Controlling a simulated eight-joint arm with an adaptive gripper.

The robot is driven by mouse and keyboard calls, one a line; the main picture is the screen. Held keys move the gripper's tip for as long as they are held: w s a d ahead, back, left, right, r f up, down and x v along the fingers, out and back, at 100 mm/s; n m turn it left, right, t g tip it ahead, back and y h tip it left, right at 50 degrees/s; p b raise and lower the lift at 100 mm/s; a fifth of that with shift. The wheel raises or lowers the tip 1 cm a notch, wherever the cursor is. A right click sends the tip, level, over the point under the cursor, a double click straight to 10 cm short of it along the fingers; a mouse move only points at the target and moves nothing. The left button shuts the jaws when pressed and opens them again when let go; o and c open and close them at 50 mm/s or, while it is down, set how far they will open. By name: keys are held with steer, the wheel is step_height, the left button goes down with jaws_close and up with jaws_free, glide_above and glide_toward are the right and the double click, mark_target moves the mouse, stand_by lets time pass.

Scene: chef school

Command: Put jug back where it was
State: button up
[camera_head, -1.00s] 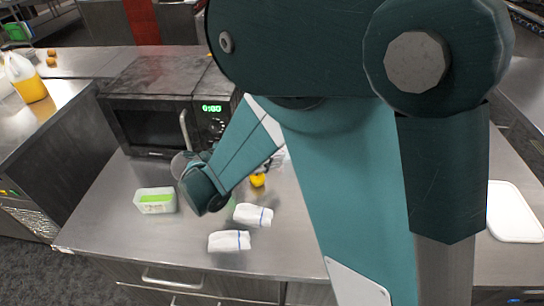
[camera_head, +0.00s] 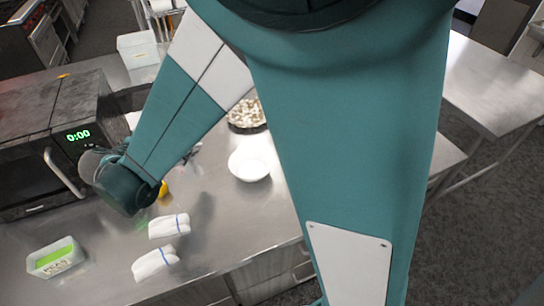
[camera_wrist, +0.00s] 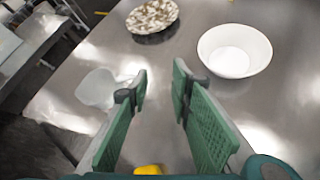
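The jug with orange liquid, seen earlier at the far left, is outside the current head view. A whitish translucent shape (camera_wrist: 98,88) lies on the counter, left of my left finger in the wrist view; I cannot tell whether it is a jug. My gripper (camera_wrist: 159,82) is open, with bare counter showing between its two green fingers.
A white bowl (camera_head: 250,160) and a plate of food (camera_head: 246,115) stand right of my forearm. The microwave (camera_head: 50,150) stands at left.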

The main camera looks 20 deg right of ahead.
steer(key=s+d+r+m+g+y, duration=0.1)
steer(key=s+d+r+m+y, duration=0.2)
steer(key=s+d+m, duration=0.5)
steer(key=s+d+r+m+g+y, duration=0.1)
steer(key=s+d+r+m+y, duration=0.2)
steer(key=s+d+m, duration=0.5)
steer(key=s+d+r+m+t+y, duration=0.1)
steer(key=s+d+m+t+y, duration=0.1)
steer(key=s+d+m, duration=0.2)
steer(key=s+m, duration=0.2)
steer(key=s, duration=0.1)
steer(key=shift+y, duration=0.3)
